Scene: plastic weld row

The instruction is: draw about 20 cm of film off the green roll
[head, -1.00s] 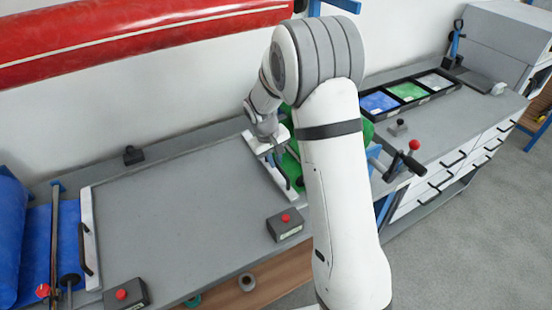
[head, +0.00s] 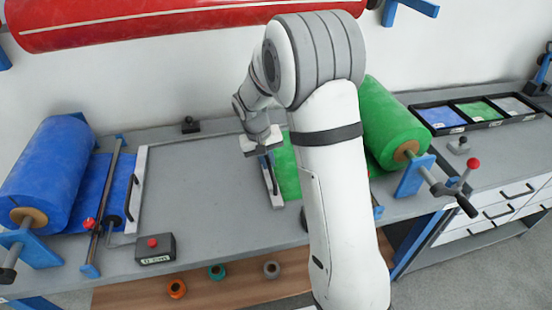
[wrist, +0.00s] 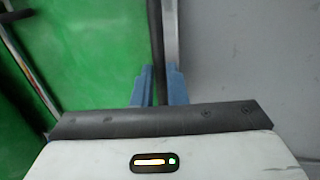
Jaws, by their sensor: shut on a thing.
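The green roll (head: 390,122) sits on its blue stand at the right of the bench, partly behind my arm. Green film (head: 287,168) lies flat on the bench left of my arm and ends at a pale pull bar (head: 275,190). My gripper (head: 268,152) is over this bar. In the wrist view, my gripper (wrist: 160,82) has its blue fingers closed around the bar's dark handle (wrist: 158,55). There, green film (wrist: 90,65) lies left of the bar and bare grey bench lies right of it. My arm hides the film between bar and roll.
The grey bench top (head: 195,190) is clear left of the bar. A second pale bar (head: 137,185) and a blue roll (head: 48,170) are at the left. A red-button box (head: 155,249) stands at the front edge. A crank (head: 460,195) projects beside the green roll.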

